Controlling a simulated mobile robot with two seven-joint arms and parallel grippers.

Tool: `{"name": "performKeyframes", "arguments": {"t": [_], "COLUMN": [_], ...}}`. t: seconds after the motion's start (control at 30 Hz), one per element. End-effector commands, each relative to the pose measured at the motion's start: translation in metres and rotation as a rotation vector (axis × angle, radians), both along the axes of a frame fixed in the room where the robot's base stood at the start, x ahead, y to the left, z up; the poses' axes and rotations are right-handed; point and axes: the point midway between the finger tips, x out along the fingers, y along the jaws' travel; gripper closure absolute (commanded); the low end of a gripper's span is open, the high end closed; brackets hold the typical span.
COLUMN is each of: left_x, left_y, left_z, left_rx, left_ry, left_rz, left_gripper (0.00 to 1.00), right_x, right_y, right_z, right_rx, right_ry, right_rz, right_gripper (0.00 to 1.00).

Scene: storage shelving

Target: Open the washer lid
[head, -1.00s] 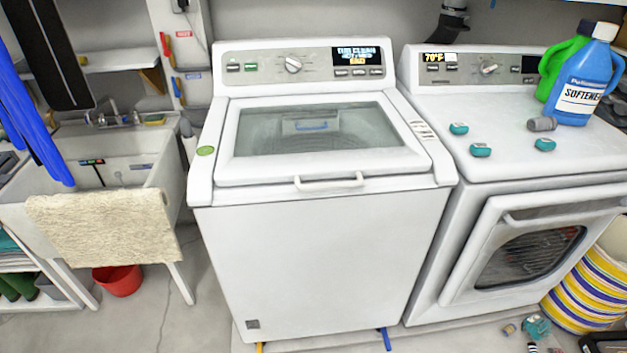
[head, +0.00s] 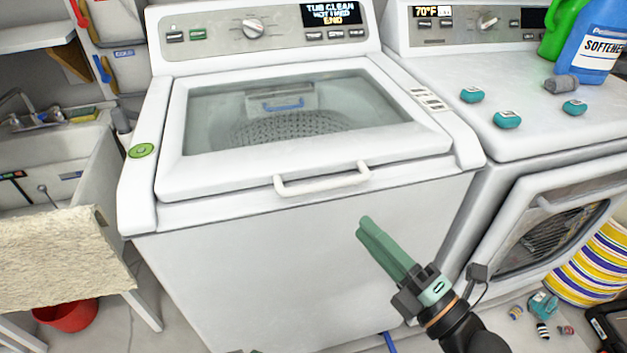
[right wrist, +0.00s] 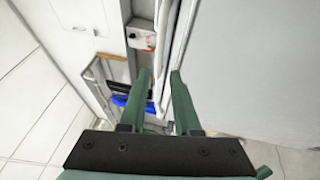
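The washer (head: 250,250) stands in the middle of the head view. Its white-framed glass lid (head: 230,172) is shut, lying down on the top. A white bar handle (head: 325,183) sticks out at the lid's front edge. My right gripper (head: 364,227), with green fingers, is in front of the washer, below and slightly right of the handle, apart from it. In the right wrist view its two fingers (right wrist: 161,75) are apart with nothing between them. A dark green sliver at the bottom edge of the head view may be my left gripper; its fingers cannot be made out.
A dryer (head: 440,70) stands close on the right, with teal pods (head: 507,120) and a blue softener bottle (head: 597,45) on top. A sink (head: 60,150) with a beige towel (head: 65,250) is at the left. Small items lie on the floor at lower right.

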Motion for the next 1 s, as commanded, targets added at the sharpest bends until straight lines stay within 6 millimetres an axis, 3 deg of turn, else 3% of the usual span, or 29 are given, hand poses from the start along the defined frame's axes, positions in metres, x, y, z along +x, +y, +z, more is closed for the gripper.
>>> {"name": "performKeyframes", "arguments": {"t": [0.6, 1.0], "left_x": [-0.004, -0.004], "left_y": [0.0, 0.0], "left_z": [-0.002, -0.001], "left_rx": [0.002, 0.002], "left_ry": [0.015, 0.014], "left_rz": [-0.001, -0.001], "left_gripper": [1.0, 1.0], "right_x": [0.077, 0.089], "right_y": [0.067, 0.077], "right_z": [0.019, 0.021], "right_rx": [0.005, 0.001], "right_ry": [0.003, 0.004], "right_rz": [0.0, -0.001], "right_gripper": [0.69, 0.69]}}
